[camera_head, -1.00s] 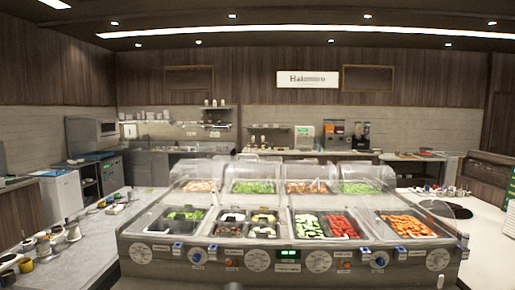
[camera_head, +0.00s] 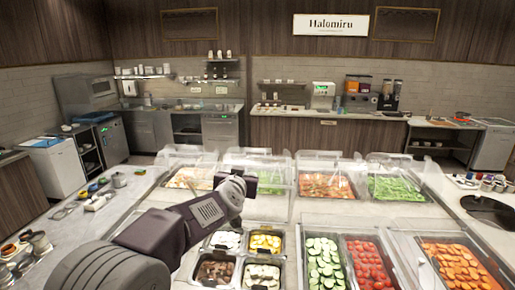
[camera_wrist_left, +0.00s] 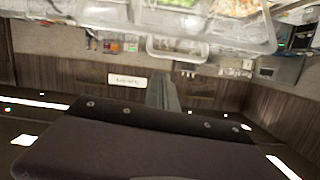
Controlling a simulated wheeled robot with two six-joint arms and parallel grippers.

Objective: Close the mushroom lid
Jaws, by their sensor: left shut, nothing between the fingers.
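My left arm comes in from the lower left in the head view. Its gripper (camera_head: 250,185) is shut and empty above the middle of the food counter, in front of the rear clear covers. In the left wrist view the shut fingers (camera_wrist_left: 163,92) show end to end with nothing held. Small pans in front hold brown pieces (camera_head: 215,271) and pale slices (camera_head: 262,275) that may be mushrooms; I cannot tell which. These pans show uncovered. No lid can be clearly picked out as the mushroom lid. My arm hides part of the counter's left front. My right gripper is not in view.
Clear covers stand over the rear wells, such as the one over greens (camera_head: 398,188). Open front wells hold cucumber (camera_head: 324,262), tomatoes (camera_head: 369,262) and carrots (camera_head: 452,265). Jars and tools lie on the left worktop. Air above the right front wells is clear.

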